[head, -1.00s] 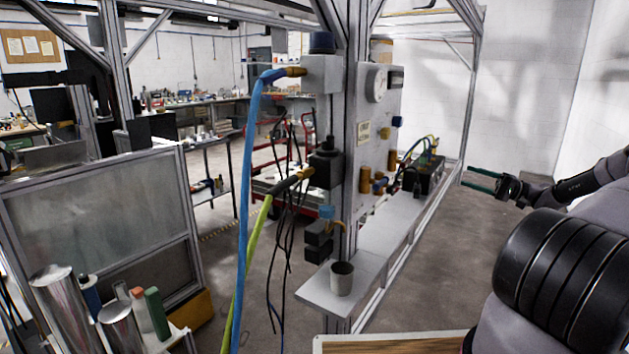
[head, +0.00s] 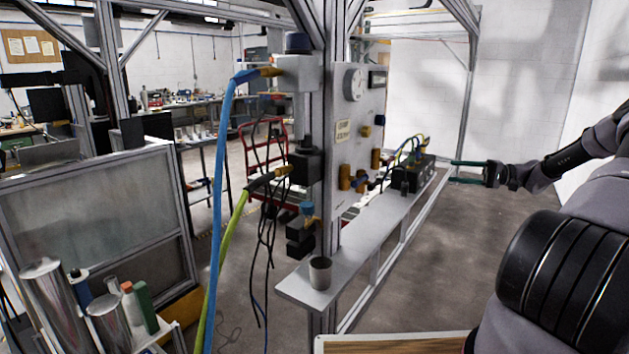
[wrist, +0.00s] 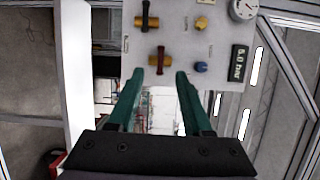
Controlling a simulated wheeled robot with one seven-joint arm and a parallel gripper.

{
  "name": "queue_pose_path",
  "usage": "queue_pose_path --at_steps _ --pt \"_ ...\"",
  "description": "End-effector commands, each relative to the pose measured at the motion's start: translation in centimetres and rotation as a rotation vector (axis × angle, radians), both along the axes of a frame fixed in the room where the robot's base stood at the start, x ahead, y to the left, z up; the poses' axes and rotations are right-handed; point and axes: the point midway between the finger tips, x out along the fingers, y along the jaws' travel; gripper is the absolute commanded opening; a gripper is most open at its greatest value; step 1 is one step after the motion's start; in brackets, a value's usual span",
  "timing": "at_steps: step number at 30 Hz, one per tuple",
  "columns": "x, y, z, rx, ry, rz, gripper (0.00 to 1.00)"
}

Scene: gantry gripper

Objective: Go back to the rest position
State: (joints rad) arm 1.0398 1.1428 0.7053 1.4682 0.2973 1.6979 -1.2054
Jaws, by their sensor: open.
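My gripper (head: 468,171) is at the right in the head view, stretched out to the left from my arm, with its two green fingers apart. In the wrist view my gripper (wrist: 157,80) also shows open, with nothing between the fingertips. Ahead of it in the wrist view is a light panel (wrist: 185,50) with brass fittings, a red handle (wrist: 160,60), a blue knob (wrist: 201,67), a gauge (wrist: 242,9) and a display reading 5.0 bar (wrist: 239,63). In the head view the fingertips appear near the dark valve block (head: 415,172); I cannot tell the gap.
A metal shelf (head: 375,233) runs along the gantry frame, with a grey cup (head: 320,272) at its near end. A blue hose (head: 219,180) and a green hose (head: 228,235) hang from the post. Bare floor lies right of the shelf.

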Motion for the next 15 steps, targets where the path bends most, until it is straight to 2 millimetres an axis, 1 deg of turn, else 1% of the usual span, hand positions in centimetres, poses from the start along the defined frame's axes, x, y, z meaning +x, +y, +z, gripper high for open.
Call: queue_pose_path --at_steps 1,5,8,12,15 --pt "-0.1 1.1 0.5 -0.034 0.013 0.022 0.50" --pt "-0.7 3.7 1.5 -0.131 0.061 0.074 0.50" --pt "-1.6 6.2 2.6 -0.229 0.106 0.119 0.50" --pt "-3.7 10.2 4.6 -0.422 0.175 0.177 0.50" --pt "-5.6 12.7 6.1 -0.566 0.217 0.197 0.50"
